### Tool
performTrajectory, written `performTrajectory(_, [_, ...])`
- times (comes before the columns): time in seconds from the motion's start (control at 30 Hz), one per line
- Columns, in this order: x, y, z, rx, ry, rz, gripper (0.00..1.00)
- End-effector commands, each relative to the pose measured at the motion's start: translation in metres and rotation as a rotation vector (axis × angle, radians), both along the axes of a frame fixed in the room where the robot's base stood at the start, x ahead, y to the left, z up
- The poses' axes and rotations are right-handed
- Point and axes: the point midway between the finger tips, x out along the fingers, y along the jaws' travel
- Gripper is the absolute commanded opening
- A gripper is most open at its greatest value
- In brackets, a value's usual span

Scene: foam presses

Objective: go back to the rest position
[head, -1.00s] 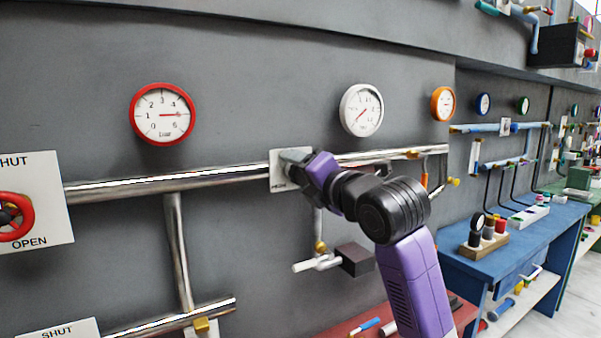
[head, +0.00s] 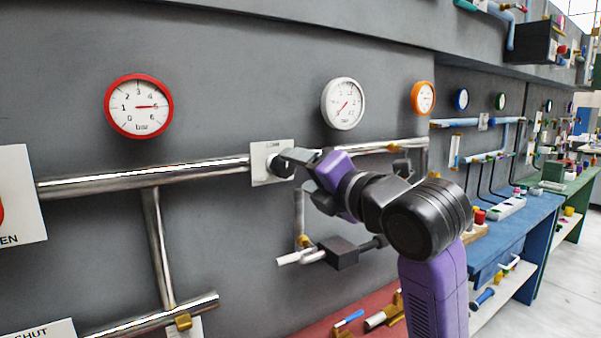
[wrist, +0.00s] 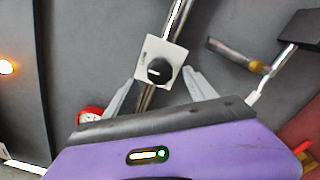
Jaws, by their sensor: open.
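My gripper (head: 297,170) is in front of the wall pipe in the head view, close to a white plate (head: 258,175) with a dark round knob (head: 280,165). In the wrist view the fingers of my gripper (wrist: 163,95) are spread apart with nothing between them. The knob (wrist: 159,70) on its white plate (wrist: 176,53) shows beyond the fingertips, apart from them. In the head view my fingers partly cover the knob's right side.
A red-rimmed gauge (head: 138,106), a white gauge (head: 343,103) and an orange gauge (head: 423,98) hang above the steel pipe (head: 140,181). A dark block (head: 338,253) juts out below my gripper. A blue bench (head: 515,235) stands at the right.

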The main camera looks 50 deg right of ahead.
Motion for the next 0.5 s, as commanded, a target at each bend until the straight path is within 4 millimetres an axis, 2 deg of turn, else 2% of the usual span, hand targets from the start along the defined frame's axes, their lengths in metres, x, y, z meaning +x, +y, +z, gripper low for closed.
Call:
performTrajectory(0.37, [0.0003,0.0001,0.0001,0.003,-0.001,0.0,0.65])
performTrajectory(0.5, [0.0007,0.0012,0.0054,0.068,-0.042,0.006,0.65])
